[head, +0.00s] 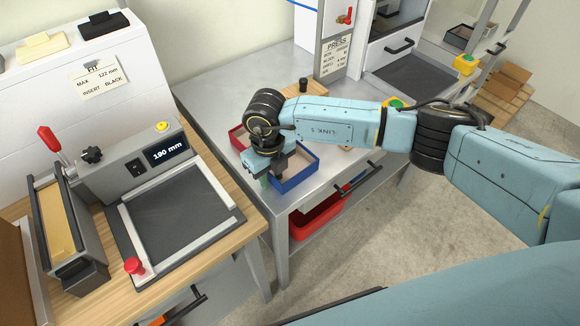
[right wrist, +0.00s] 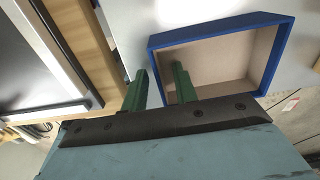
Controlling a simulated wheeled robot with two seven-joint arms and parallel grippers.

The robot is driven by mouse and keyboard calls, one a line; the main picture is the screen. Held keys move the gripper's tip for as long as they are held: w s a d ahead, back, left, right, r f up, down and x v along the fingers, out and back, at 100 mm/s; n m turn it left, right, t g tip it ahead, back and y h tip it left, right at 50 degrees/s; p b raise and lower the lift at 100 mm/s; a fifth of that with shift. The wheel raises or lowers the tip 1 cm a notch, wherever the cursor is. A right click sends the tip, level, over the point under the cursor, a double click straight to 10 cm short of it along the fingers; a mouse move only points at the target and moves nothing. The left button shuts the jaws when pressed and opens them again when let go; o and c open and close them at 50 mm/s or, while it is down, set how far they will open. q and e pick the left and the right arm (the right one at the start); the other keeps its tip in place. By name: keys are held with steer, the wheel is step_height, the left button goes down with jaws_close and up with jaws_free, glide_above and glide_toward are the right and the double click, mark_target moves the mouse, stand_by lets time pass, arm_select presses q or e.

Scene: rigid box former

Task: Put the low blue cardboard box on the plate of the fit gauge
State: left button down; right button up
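The low blue cardboard box (head: 300,178) is open-topped with a tan inside and stands on the grey metal table. In the right wrist view the blue box (right wrist: 222,30) fills the upper right. My right gripper (head: 272,184) is over the box's near left side. Its green fingers (right wrist: 158,80) are apart, one outside the side wall and one inside, with a gap around the wall. The fit gauge (head: 128,165) has a dark, empty plate (head: 180,215) on the wooden bench, and its display reads 190 mm. My left gripper is not in view.
A red box (head: 238,138) stands just behind the blue one. A card (head: 95,79) reads "MAX 122 mm, INSERT BLACK". A red knob (head: 134,266) stands at the plate's front corner. A red tray (head: 318,217) is below the table.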

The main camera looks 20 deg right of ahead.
jaws_close()
steer(key=shift+r, duration=0.2)
